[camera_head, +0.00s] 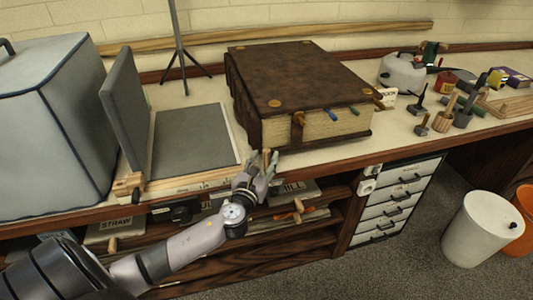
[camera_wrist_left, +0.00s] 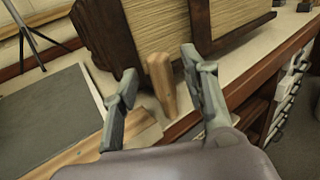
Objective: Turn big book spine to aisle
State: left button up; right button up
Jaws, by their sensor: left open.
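The big book (camera_head: 300,84) lies flat on the bench, with a dark brown leather cover, corner studs and coloured tabs at its page edge. Its page block faces the front of the bench, with a clasp strap on it. The ribbed spine side is at the left. In the left wrist view the book (camera_wrist_left: 158,28) fills the top, with its pages showing. My left gripper (camera_head: 264,162) is open at the bench's front edge, just below the book's near left corner. In the left wrist view my left gripper (camera_wrist_left: 160,92) has a wooden peg-like handle (camera_wrist_left: 161,80) between its spread fingers, with gaps on both sides. My right gripper is not in view.
A hinged press board (camera_head: 195,140) lies left of the book, beside a grey covered box (camera_head: 55,110). A tripod stand (camera_head: 182,50) is behind. Small tools (camera_head: 440,115) and a white pot (camera_head: 403,72) stand to the right. Drawers (camera_head: 396,200) and shelves are below; a white bin (camera_head: 482,230) stands on the floor.

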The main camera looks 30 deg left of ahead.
pick_arm(q)
jog(key=shift+x, duration=1.45)
grip_shut()
